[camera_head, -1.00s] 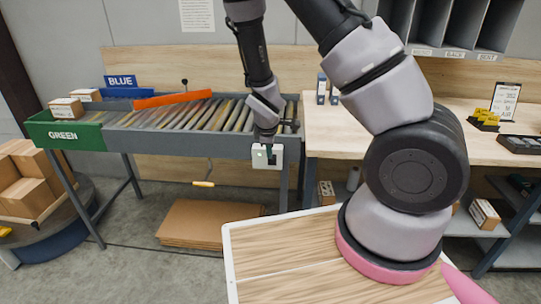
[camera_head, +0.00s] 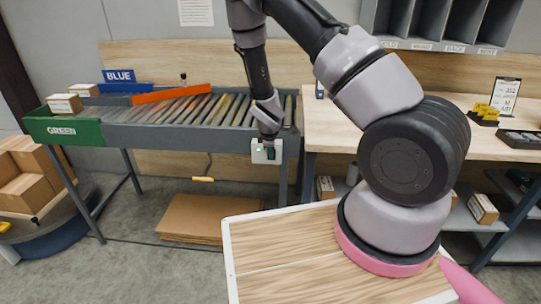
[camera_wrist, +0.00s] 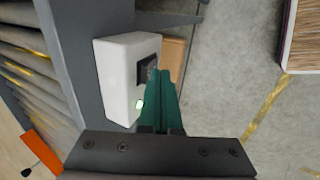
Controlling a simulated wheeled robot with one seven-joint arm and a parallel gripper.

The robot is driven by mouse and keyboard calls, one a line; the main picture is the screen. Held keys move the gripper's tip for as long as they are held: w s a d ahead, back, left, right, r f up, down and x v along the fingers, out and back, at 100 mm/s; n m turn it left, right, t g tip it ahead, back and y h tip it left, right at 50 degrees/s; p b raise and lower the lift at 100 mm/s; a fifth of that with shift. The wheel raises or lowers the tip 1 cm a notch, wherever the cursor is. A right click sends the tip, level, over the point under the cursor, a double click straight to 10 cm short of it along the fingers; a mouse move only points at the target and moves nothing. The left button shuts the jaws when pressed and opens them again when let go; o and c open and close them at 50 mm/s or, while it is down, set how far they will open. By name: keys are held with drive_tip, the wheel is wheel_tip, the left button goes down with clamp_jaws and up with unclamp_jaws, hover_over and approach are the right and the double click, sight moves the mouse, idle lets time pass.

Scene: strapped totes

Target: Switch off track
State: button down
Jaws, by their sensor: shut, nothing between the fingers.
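The track is a roller conveyor (camera_head: 190,112) with a grey frame at the left. A white switch box (camera_head: 256,157) is fixed to its front rail near the right end. In the wrist view the box (camera_wrist: 112,75) has a dark rocker (camera_wrist: 146,68) and a lit green lamp (camera_wrist: 139,104) on its face. My gripper (camera_head: 272,153) is at the box's face, its teal fingers closed together and empty. In the wrist view the fingertips (camera_wrist: 160,74) are right beside the rocker and partly overlap it. I cannot tell whether they touch it.
An orange bar (camera_head: 172,95) lies slanted across the rollers. The green tote end (camera_head: 60,130) and blue sign (camera_head: 119,76) are at the left end. A wooden workbench (camera_head: 330,130) stands right of the conveyor. Flat cardboard (camera_head: 208,218) lies on the floor below.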

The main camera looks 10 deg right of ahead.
drive_tip(key=shift+w+d+r, duration=0.1)
drive_tip(key=shift+w, duration=0.2)
drive_tip(key=shift+r, duration=0.1)
drive_tip(key=shift+r, duration=0.7)
drive_tip(key=shift+s, duration=0.1)
